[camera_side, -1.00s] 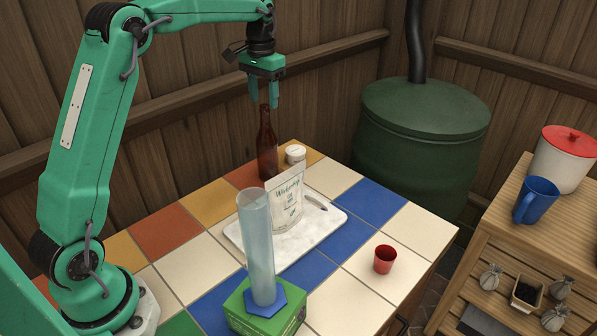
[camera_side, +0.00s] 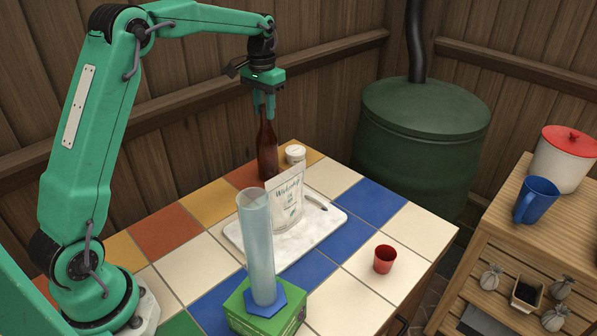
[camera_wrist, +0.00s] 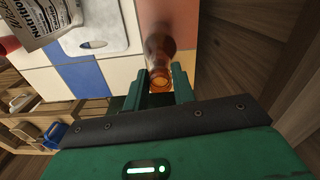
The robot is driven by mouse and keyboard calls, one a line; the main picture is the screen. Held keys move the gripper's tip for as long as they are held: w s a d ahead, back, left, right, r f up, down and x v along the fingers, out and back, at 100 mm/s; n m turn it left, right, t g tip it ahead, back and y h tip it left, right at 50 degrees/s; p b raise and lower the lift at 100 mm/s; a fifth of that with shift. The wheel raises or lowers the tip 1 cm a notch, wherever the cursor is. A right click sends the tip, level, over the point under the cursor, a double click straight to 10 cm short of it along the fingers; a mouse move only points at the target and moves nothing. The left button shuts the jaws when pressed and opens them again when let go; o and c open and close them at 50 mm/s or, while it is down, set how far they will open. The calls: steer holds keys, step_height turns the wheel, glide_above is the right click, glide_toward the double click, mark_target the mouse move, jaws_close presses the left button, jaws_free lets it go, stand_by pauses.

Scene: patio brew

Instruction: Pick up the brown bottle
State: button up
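The brown bottle (camera_side: 267,155) stands upright at the back of the tiled table in the side view. My gripper (camera_side: 264,108) points down at the bottle's top, with one finger on each side of the neck. The fingers are close together and appear shut on the neck. In the wrist view the bottle's round mouth (camera_wrist: 161,80) sits between the two fingertips (camera_wrist: 160,88), with hardly any gap to either. The bottle's base still rests on the table.
A white jar (camera_side: 295,155) stands close beside the bottle. A white pouch (camera_side: 286,203) stands on a marble board (camera_side: 318,226) in front. A tall clear cylinder (camera_side: 257,245) stands on a green box (camera_side: 240,312). A red cup (camera_side: 385,259) is at right.

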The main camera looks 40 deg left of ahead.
jaws_close()
steer(key=shift+r, duration=0.2)
steer(key=s+d+r, duration=0.3)
steer(key=d+r, duration=0.7)
steer(key=d, duration=0.1)
steer(key=shift+r, duration=0.35)
steer(key=shift+s+d, duration=0.1)
